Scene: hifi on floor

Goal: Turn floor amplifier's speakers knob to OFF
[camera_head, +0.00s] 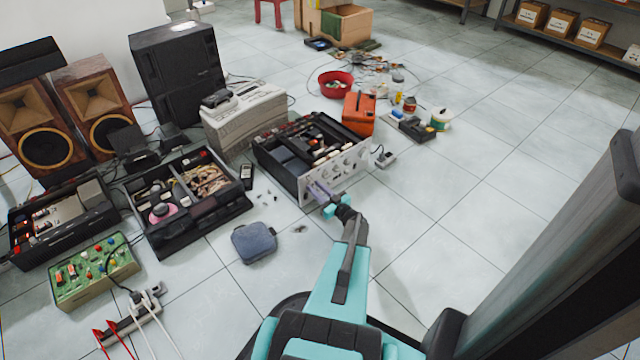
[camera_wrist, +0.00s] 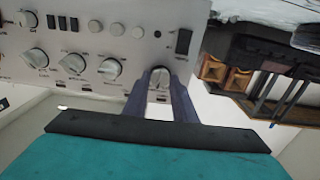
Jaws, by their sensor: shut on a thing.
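The floor amplifier (camera_head: 335,168) has a silver front panel with knobs and an open top. Its panel also fills the upper left of the wrist view (camera_wrist: 70,25), where the picture appears upside down. My gripper (camera_head: 318,190) is at the left end of this panel. In the wrist view its purple fingers (camera_wrist: 161,88) are closed on both sides of a silver knob (camera_wrist: 160,76) at the panel's end. A row of other white-marked knobs lies beside it, including one close by (camera_wrist: 109,69). The lettering is too small to read, so the knob's setting cannot be told.
An orange box (camera_head: 359,114) and a red bowl (camera_head: 336,84) stand behind the amplifier. An open black unit (camera_head: 188,205) and a blue-grey pad (camera_head: 254,243) lie to its left. A small plug-like item (camera_head: 386,158) lies to the right.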

